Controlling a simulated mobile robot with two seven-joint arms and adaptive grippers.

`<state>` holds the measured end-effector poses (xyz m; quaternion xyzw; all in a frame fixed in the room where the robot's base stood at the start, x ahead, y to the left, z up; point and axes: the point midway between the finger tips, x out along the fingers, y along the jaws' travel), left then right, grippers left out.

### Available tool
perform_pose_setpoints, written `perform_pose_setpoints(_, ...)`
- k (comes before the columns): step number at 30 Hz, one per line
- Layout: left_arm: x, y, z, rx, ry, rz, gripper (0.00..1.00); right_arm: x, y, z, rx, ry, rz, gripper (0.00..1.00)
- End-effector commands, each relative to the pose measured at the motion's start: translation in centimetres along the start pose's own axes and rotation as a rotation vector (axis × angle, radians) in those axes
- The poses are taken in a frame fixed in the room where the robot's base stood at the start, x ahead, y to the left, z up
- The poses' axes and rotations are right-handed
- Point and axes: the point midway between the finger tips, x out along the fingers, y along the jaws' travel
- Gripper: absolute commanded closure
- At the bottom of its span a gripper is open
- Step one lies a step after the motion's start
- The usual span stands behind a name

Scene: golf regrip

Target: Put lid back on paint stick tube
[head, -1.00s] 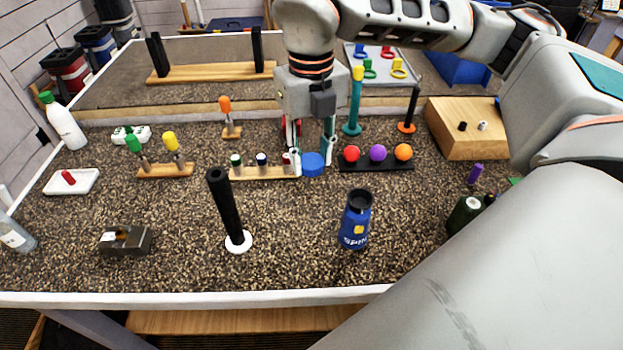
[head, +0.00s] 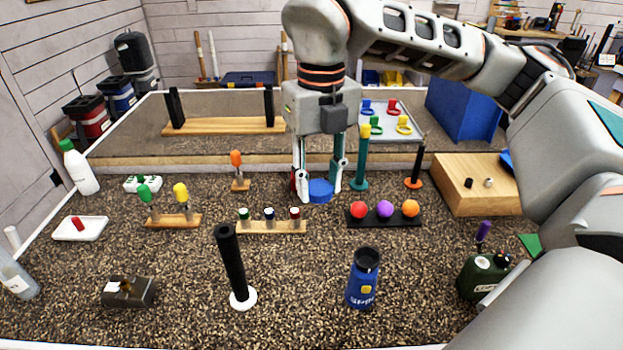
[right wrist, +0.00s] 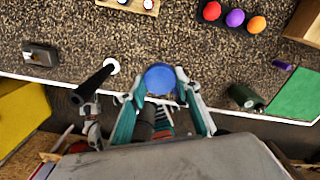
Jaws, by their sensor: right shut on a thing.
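My right gripper (head: 320,192) points down and is shut on a round blue lid (head: 320,190). The lid shows in the picture beyond the space between the cap rack and the ball strip; its height over the table is hard to judge. In the right wrist view the lid (right wrist: 160,78) sits between the two fingertips. A blue tube (head: 363,285) with a dark top and a "SPIN" label stands upright at the front, right of middle, apart from the lid. My left gripper is not in the head view.
A tall black tube (head: 231,262) on a white base stands left of the blue tube. A wooden cap rack (head: 271,228) and a black ball strip (head: 385,222) lie behind. A green canister (head: 483,275) stands right. Speckled table surface is clear around the blue tube.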

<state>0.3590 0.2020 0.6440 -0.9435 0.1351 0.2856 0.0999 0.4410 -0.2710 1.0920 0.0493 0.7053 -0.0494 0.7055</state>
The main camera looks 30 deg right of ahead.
Motion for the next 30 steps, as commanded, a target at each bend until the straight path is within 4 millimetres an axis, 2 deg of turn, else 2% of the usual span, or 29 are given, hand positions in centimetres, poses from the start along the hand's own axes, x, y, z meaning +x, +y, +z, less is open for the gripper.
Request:
perform_pose_setpoints(5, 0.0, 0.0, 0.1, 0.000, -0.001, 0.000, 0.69, 0.9, 0.2, 0.4, -0.199, 0.001, -0.003, 0.75)
perform_pose_setpoints(8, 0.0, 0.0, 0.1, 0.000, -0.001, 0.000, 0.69, 1.9, 0.5, 0.7, -0.410, 0.001, -0.005, 0.75)
perform_pose_setpoints(30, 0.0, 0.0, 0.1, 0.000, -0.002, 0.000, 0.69, 10.0, 2.2, 2.7, -2.174, 0.007, -0.006, 0.75)
